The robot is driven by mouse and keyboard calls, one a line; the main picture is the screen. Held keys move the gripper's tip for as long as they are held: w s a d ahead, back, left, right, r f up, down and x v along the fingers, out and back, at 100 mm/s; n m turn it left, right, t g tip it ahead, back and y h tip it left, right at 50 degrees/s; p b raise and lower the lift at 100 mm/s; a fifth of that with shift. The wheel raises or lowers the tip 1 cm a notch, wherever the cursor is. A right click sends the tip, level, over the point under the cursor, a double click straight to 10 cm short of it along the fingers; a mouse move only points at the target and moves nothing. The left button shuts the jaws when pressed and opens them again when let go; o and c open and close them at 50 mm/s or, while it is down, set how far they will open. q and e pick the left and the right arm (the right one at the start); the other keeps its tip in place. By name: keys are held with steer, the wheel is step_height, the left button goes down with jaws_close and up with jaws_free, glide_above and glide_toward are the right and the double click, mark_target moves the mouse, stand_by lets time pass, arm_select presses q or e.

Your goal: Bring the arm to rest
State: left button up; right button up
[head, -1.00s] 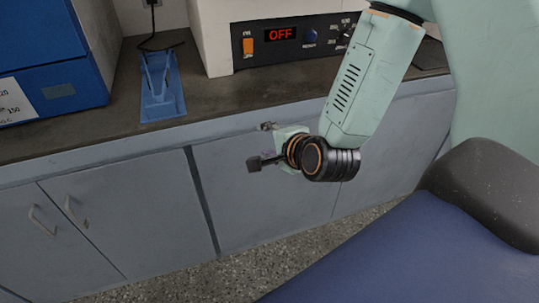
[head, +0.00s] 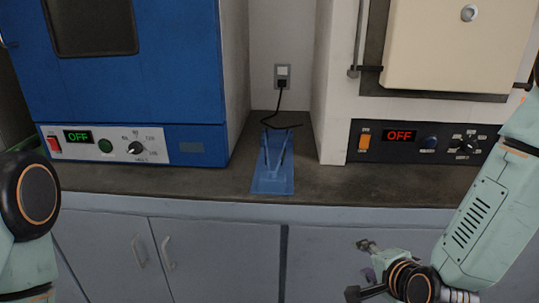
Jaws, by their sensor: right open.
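My right arm comes in from the right edge of the head view. Its gripper (head: 362,270) is open and empty, in front of the grey cabinet doors and below the counter's front edge. The two fingertips stand apart, pointing left. My left arm shows only as a pale green link with a dark round joint at the left edge; its gripper is out of the picture.
A blue oven (head: 130,100) with a green OFF display stands at the left on the dark counter (head: 215,185). A white furnace (head: 335,110) with a red OFF display stands at the right. Grey cabinets (head: 225,255) are below.

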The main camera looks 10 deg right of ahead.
steer(key=s+a+f+n+g, duration=0.2)
steer(key=s+f+n+g, duration=0.3)
steer(key=s, duration=0.8)
steer(key=s+a+f+n+g, duration=0.3)
steer(key=s+f+n+g, duration=0.2)
steer(key=s+f+n, duration=0.5)
steer(key=s+f+p, duration=0.1)
steer(key=s+f, duration=0.1)
steer(key=s, duration=0.2)
steer(key=shift+s+f+n+g, duration=0.15)
steer(key=shift+f+n+g, duration=0.15)
steer(key=shift+f+g, duration=0.1)
steer(key=shift+c, duration=0.2)
steer(key=shift+c, duration=0.8)
steer(key=shift+s+d, duration=0.1)
steer(key=shift+s, duration=0.05)
